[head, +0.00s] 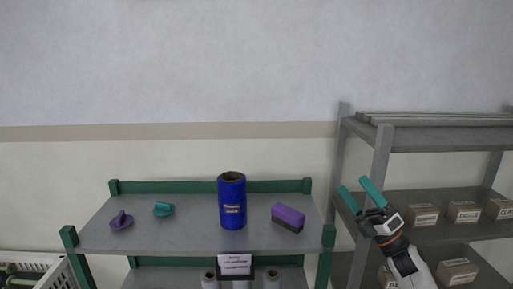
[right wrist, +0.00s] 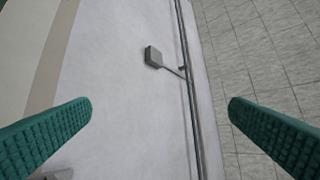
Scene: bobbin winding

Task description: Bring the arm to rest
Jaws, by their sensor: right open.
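My right gripper (head: 359,194) is raised at the right of the head view, in front of the grey shelving and to the right of the green-framed shelf. Its two teal fingers are spread apart with nothing between them. My left gripper is not in the head view.
The green-framed shelf (head: 180,236) holds a blue spool (head: 232,202), a purple block (head: 288,217), a teal piece (head: 163,209) and a purple piece (head: 121,220). Grey shelving (head: 440,137) with several boxes stands right. A white basket (head: 32,264) is at lower left.

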